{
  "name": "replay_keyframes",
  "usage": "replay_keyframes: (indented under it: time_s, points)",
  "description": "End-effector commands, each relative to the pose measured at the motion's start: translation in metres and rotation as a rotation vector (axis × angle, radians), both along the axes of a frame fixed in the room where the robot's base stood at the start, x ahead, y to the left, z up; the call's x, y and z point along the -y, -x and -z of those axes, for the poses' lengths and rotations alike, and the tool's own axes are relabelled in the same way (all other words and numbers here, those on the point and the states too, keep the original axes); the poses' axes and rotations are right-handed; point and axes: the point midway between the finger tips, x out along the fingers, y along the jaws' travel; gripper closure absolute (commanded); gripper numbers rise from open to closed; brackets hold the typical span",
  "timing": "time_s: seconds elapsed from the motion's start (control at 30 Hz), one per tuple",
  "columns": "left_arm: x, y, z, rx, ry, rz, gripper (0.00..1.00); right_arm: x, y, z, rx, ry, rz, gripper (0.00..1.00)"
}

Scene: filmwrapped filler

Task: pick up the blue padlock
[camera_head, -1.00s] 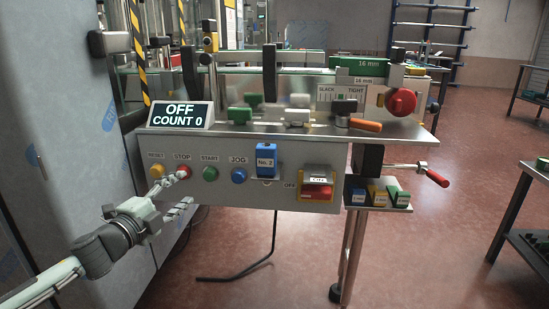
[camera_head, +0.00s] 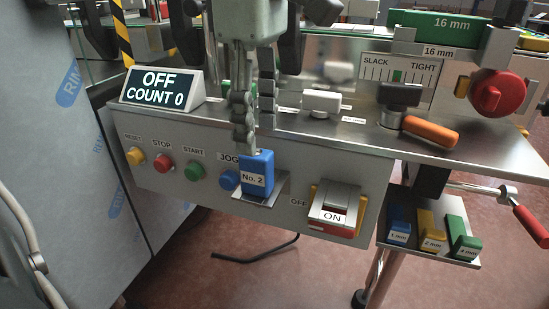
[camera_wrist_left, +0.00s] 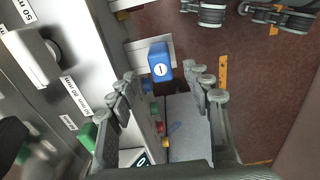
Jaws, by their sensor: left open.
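The blue padlock (camera_head: 257,178), labelled "No. 2", sits upright at a small metal bracket on the front panel. My left gripper (camera_head: 252,125) comes down from above, with its fingers over and just behind the padlock's top in the head view. In the left wrist view, the padlock (camera_wrist_left: 161,62) shows between and just beyond the open fingertips of the left gripper (camera_wrist_left: 162,82). The fingers look apart from it, with nothing held. The padlock's shackle is not clearly visible. My right gripper is not in view.
A display (camera_head: 160,88) reads OFF, COUNT 0. Coloured buttons lie left of the padlock, and a red-yellow switch (camera_head: 335,212) lies right of it. Coloured blocks sit on a side shelf (camera_head: 400,246).

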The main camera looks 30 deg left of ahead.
Motion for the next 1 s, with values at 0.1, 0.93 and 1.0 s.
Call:
replay_keyframes:
  time_s: [0.1,0.93,1.0]
  points:
    - [0.000,0.001,0.014,-0.005,-0.002,0.002,0.50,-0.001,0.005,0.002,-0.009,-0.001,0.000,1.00]
    - [-0.003,-0.002,0.074,-0.001,0.002,-0.003,0.64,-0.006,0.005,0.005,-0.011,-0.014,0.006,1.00]
    - [-0.003,-0.002,0.074,-0.001,0.002,-0.003,0.72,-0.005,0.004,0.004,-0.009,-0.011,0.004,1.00]
